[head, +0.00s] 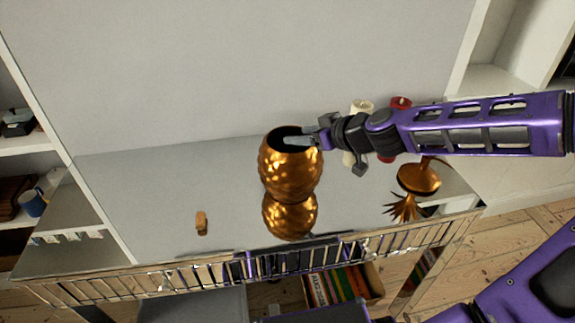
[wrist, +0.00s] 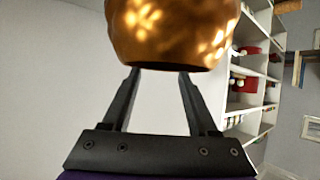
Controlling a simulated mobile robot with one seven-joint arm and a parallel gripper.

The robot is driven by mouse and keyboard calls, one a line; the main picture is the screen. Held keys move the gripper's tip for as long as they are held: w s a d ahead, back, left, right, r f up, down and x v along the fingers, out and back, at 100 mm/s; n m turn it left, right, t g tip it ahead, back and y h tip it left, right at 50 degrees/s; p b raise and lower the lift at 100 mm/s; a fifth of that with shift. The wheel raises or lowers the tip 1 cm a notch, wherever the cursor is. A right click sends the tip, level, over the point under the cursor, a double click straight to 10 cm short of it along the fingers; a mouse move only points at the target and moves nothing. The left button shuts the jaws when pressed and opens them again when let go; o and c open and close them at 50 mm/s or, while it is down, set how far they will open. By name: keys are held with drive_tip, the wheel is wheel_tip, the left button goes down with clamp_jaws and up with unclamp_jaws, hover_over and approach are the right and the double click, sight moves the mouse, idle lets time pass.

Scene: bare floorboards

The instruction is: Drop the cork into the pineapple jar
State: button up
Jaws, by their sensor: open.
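The pineapple jar (head: 290,172) is a bumpy, shiny copper-gold jar standing upright on the glossy table, with its dark mouth open at the top. The cork (head: 201,217) is a small tan piece on the table to the left of the jar, near the front edge. My gripper (head: 306,141) reaches in from the right at the jar's rim. In the wrist view, my gripper's fingers (wrist: 159,72) are apart with nothing between them. The jar (wrist: 172,28) fills the top there, close to the fingertips; I cannot tell whether they touch it.
The copper leafy lid (head: 418,178) lies on the table to the right. A cream candle (head: 361,106) and a red candle (head: 401,103) stand behind my arm. The tabletop left of the jar is mostly clear.

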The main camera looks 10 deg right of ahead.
drive_tip(key=p+v, duration=0.5)
drive_tip(key=v, duration=1.2)
drive_tip(key=shift+d+p, duration=0.15)
drive_tip(key=shift+p, duration=0.15)
drive_tip(key=shift+s+r, duration=0.1)
